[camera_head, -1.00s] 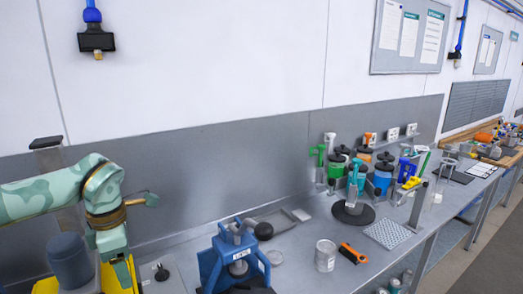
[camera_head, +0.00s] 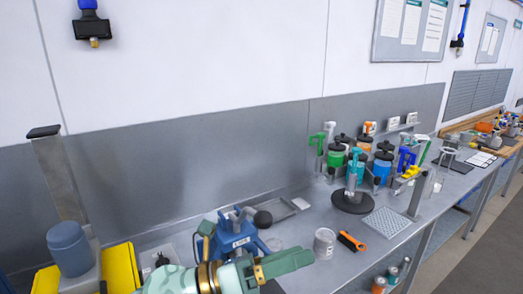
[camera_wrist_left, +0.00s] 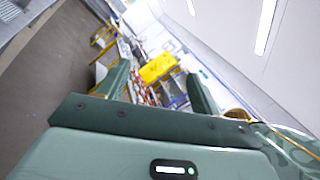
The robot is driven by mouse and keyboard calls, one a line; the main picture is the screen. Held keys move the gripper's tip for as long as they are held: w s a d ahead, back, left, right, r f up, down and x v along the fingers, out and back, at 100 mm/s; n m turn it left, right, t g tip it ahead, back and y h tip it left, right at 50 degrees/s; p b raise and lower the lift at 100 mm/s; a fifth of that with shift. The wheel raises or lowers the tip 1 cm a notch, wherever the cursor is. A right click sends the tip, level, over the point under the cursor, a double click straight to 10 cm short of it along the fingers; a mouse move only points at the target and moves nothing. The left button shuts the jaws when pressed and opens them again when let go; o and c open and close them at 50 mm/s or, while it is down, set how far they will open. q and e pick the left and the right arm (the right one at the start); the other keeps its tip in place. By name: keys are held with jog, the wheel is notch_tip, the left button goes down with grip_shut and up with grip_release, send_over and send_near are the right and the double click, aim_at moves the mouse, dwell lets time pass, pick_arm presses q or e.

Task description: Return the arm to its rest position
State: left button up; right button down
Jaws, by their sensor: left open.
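My left arm comes in low along the bottom edge of the head view. Its green left gripper (camera_head: 300,259) points right, in front of the blue clamp-like stand (camera_head: 232,238) and near the front of the bench. In the left wrist view the two fingers of the gripper (camera_wrist_left: 157,82) stand apart, with nothing between them but distant blurred background. The gripper is open and empty. My right gripper is in neither view.
Coloured agitators and jars (camera_head: 383,168) crowd the back right. A blue-capped post unit (camera_head: 69,248) and yellow block (camera_head: 122,268) stand at left.

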pick_arm(q)
jog(key=w+a+n+t+y, duration=0.4)
jog(key=a+n+t+y, duration=0.45)
jog(key=n+t, duration=0.8)
jog(key=a+f+n+g+y, duration=0.3)
jog(key=a+f+n+y, duration=0.6)
jog(key=a+n+y, duration=0.3)
jog(key=s+a+f+n+g+y, duration=0.4)
jog(key=s+a+f+n+g, duration=0.3)
jog(key=s+a+f+g, duration=0.6)
jog(key=s+d+f+h+b, duration=0.1)
jog(key=s+f+b, duration=0.15)
jog(key=f, duration=0.95)
jog(key=s+d+f+h+b, duration=0.1)
jog(key=f+b, duration=0.3)
jog(key=f, duration=0.8)
jog(key=s+d+f+h+b, duration=0.15)
jog(key=f+b, duration=0.25)
jog(key=f, duration=0.9)
jog(key=s+f+n+g+b, duration=0.2)
jog(key=s+f+b, duration=0.3)
jog(key=s+f, duration=0.6)
jog(key=s+f+n+g+h+b, duration=0.1)
jog(key=s+f+b, duration=0.4)
jog(key=s+f, duration=0.6)
notch_tip(320, 180, down, 7)
jog(key=shift+s+d+n+g, duration=0.15)
jog(key=shift+s+n+g, duration=0.05)
jog(key=shift+n+g, duration=0.15)
